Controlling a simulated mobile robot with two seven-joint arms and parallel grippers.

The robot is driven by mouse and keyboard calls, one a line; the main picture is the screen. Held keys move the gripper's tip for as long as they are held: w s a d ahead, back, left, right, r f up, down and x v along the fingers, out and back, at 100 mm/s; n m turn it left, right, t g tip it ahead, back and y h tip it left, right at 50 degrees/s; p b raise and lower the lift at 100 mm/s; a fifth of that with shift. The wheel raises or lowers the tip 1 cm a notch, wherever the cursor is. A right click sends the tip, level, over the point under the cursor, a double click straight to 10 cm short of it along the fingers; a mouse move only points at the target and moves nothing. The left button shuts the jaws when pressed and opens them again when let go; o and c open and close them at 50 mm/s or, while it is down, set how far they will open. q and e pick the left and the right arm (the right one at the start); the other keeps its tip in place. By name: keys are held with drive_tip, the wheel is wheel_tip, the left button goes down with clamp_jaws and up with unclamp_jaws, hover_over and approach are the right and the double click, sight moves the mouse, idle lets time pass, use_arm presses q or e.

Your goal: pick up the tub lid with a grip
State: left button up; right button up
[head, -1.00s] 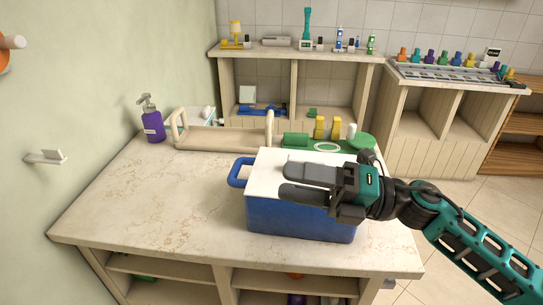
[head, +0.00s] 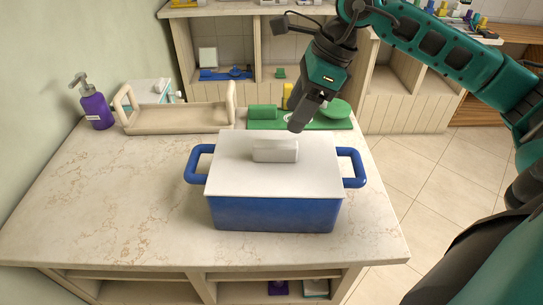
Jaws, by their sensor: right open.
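The tub lid (head: 245,178) is a flat white panel with a raised white block grip (head: 275,150) near its back middle. It lies on the blue tub (head: 275,214), which has a blue loop handle at each side. My right gripper (head: 300,118) is above and behind the lid, to the right of the grip, pointing down and apart from it. It is seen edge-on, so one finger largely hides the other; it is open and empty. My left gripper is not in view.
A beige tray (head: 180,119) with upright handles stands at the back left, beside a purple pump bottle (head: 95,108). A green mat (head: 320,124) with green items lies behind the tub. The marble counter (head: 110,195) is clear on the left.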

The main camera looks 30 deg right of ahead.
sight(277, 143)
drive_tip(key=x, duration=0.4)
drive_tip(key=shift+a+p+x, duration=0.15)
drive_tip(key=shift+a+x, duration=0.1)
drive_tip(key=shift+x, duration=1.1)
drive_tip(key=shift+a+p+x, duration=0.15)
drive_tip(key=shift+a+x, duration=0.05)
drive_tip(key=shift+x, duration=1.15)
drive_tip(key=shift+s+r, duration=0.1)
drive_tip(key=shift+s, duration=0.1)
clamp_jaws()
